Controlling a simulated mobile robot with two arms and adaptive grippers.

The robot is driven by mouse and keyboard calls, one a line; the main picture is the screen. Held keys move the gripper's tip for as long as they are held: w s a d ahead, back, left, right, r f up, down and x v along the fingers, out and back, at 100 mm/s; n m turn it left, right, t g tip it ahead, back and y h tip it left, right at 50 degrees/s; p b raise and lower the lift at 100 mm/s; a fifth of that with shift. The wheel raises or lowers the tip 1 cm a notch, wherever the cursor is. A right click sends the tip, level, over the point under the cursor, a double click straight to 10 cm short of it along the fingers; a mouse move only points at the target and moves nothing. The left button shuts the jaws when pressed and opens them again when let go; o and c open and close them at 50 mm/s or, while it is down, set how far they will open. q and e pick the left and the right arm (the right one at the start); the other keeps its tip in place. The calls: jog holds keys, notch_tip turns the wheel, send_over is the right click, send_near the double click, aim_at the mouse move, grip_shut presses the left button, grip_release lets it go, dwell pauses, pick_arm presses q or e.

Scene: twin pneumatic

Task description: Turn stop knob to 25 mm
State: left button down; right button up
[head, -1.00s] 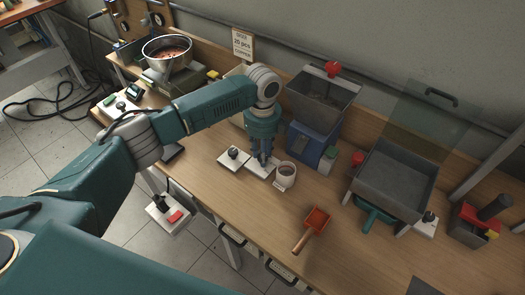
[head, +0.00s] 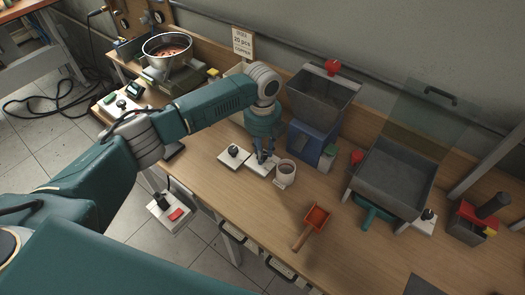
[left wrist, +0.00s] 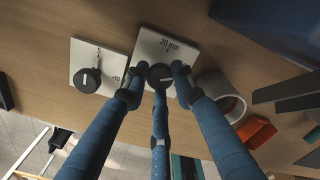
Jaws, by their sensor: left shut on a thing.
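The stop knob (left wrist: 160,76) is black and round with a pale line on its top. It sits on a white plate (left wrist: 180,54) that reads "20 mm" in the left wrist view. My left gripper (left wrist: 158,80) is shut on the knob, its blue fingers around it. In the head view the left gripper (head: 264,156) reaches down onto the white plate, and its fingers mostly hide the knob. A second white plate (left wrist: 82,54) beside it carries another black knob (left wrist: 87,80) and the marks 5 and 10. My right gripper is not in view.
A whitish cup (head: 285,173) stands close to the right of the plate. A blue-based hopper (head: 318,105) stands behind. A red scoop (head: 316,219) lies nearer the front, and a grey bin (head: 398,175) stands at the right.

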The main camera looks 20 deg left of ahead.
pick_arm(q)
jog(key=shift+w+r, duration=0.1)
jog(key=shift+r, duration=0.05)
jog(key=c, duration=1.4)
grip_release()
notch_tip(320, 180, up, 12)
